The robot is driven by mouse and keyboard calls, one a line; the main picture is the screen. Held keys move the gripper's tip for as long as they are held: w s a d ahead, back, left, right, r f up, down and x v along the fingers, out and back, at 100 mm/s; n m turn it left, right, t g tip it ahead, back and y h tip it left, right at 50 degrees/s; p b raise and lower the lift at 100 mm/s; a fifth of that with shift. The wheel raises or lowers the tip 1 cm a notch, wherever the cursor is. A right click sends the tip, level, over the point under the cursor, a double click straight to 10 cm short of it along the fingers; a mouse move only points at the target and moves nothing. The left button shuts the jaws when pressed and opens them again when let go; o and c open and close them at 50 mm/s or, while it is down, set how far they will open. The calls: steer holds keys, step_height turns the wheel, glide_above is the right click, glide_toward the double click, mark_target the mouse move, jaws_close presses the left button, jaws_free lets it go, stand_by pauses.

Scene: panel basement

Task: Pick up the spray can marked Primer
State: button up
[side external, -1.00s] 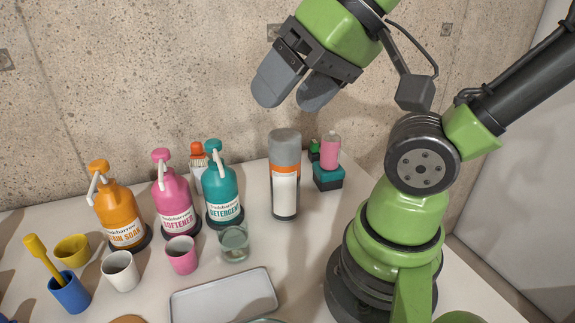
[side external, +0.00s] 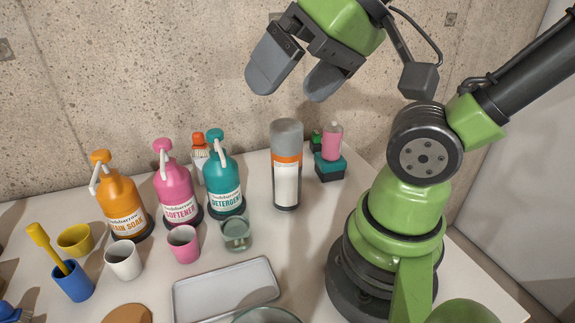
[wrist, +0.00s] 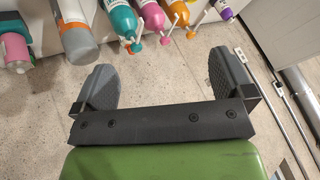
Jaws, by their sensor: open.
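A spray can (side external: 286,180) with a grey cap, an orange band and a white label stands upright on the table, right of the teal bottle. Its label text is too small to read. It also shows at the top left of the wrist view (wrist: 78,38). My gripper (side external: 292,92) is open and empty, high above the can, with its two grey fingers apart and pointing down to the left. In the wrist view my gripper (wrist: 165,80) has bare wall between its fingers, and the can is beyond the left finger.
An orange bottle (side external: 119,208), a pink bottle (side external: 177,196) and a teal detergent bottle (side external: 222,185) stand left of the can. A teal block (side external: 330,168) with a pink bottle (side external: 332,142) is close on its right. Cups and a grey tray (side external: 225,290) lie in front. A concrete wall rises behind.

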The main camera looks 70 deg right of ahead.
steer(key=n+g+h, duration=0.2)
steer(key=n+g, duration=0.3)
steer(key=g, duration=0.2)
glide_above(286, 124)
steer(key=f, duration=0.5)
steer(key=shift+s+a+f, duration=0.1)
steer(key=shift+a+f, duration=0.1)
steer(key=shift+f, duration=0.2)
steer(key=shift+d+f, duration=0.25)
steer(key=shift+d, duration=0.05)
step_height(286, 124, down, 4)
steer(key=shift+f, duration=0.15)
step_height(286, 124, down, 6)
steer(key=shift+a+r, duration=0.15)
steer(key=shift+r, duration=0.05)
